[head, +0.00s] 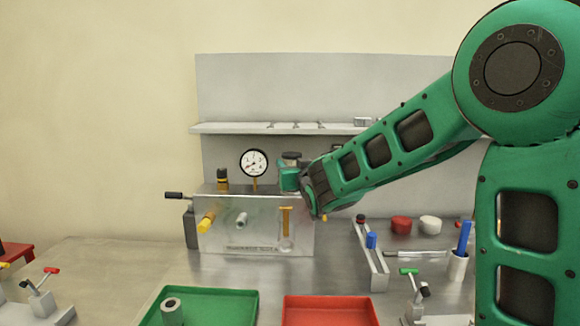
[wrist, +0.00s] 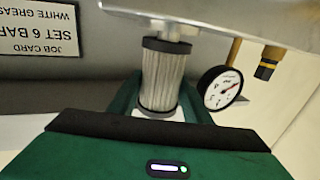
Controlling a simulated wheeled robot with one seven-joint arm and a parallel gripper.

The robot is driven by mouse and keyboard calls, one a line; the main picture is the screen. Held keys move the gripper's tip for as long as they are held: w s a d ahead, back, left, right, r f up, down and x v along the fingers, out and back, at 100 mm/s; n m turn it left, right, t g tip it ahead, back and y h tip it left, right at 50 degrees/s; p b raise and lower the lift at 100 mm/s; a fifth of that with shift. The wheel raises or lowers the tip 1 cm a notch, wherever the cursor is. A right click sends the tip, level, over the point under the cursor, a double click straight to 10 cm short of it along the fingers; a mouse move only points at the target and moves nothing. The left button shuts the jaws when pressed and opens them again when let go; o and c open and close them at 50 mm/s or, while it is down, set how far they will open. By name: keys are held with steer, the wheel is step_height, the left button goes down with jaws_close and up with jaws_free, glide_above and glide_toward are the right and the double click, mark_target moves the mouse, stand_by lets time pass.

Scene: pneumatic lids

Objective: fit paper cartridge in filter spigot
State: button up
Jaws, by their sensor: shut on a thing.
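The paper cartridge (wrist: 163,78) is a pale pleated cylinder with dark end caps. It is held between the green fingers of my gripper (wrist: 162,100), which is shut on it. The wrist picture appears upside down, as the card lettering is inverted. The cartridge's dark cap at the picture's top lies against or very near a pale spigot (wrist: 172,29) on the metal box; I cannot tell whether a gap remains. In the head view my gripper (head: 290,180) is just above the right part of the box top, and the spigot is hidden.
The metal box (head: 265,235) carries a pressure gauge (head: 254,163) close left of my gripper and a black-and-yellow fitting (head: 222,180). A shelf (head: 250,128) runs behind. A green tray (head: 240,306) and a red tray (head: 330,312) lie in front. A job card (wrist: 38,30) hangs nearby.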

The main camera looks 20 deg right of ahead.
steer(key=shift+f, duration=0.5)
steer(key=o, duration=1.1)
steer(key=shift+o, duration=0.2)
steer(key=s, duration=1)
steer(key=shift+s, duration=0.35)
steer(key=shift+f, duration=0.1)
